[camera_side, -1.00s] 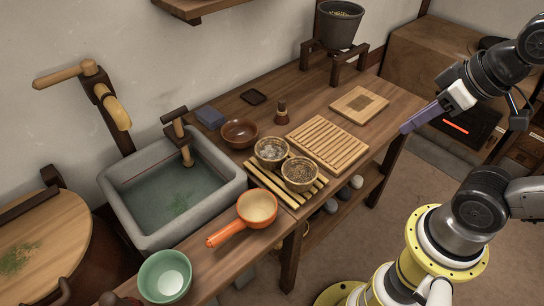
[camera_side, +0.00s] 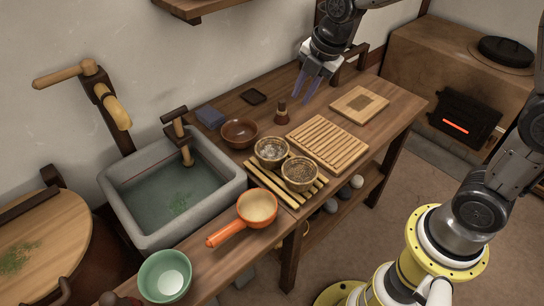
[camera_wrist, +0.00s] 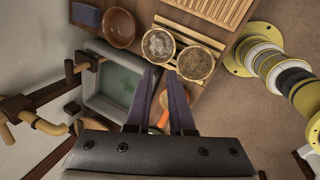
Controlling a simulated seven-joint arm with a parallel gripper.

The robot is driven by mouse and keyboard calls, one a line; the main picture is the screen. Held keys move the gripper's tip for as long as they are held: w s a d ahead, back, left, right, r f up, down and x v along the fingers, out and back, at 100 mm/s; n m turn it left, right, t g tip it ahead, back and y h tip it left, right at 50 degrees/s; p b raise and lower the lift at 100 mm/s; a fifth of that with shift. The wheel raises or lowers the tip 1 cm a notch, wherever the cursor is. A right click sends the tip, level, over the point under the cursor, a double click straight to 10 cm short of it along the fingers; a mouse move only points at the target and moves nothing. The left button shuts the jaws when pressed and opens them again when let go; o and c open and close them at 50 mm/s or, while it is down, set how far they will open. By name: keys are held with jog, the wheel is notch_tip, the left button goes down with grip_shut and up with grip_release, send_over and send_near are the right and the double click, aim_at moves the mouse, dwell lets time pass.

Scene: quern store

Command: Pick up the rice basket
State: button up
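Two small round woven baskets stand side by side on a slatted wooden rack (camera_side: 262,180). The left basket (camera_side: 271,152) holds pale, whitish-grey contents and looks most like the rice basket. It also shows in the wrist view (camera_wrist: 158,46). The right basket (camera_side: 299,173) holds browner, speckled grain, and it too shows in the wrist view (camera_wrist: 195,64). My gripper (camera_side: 305,98) is above the back of the counter, fingers pointing down, apart and empty. In the wrist view my gripper (camera_wrist: 164,76) has its fingertips just below the left basket in the picture.
An orange-handled pan (camera_side: 257,208) is in front. The stone sink (camera_side: 141,215) is to the left.

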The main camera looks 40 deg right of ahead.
jog(key=g, duration=0.2)
send_near(287, 151)
jog(key=f, duration=0.6)
jog(key=w+a+f, duration=0.1)
jog(key=f, duration=0.2)
jog(key=shift+a, duration=0.1)
jog(key=shift+c, duration=0.2)
grip_shut()
dwell(1.0)
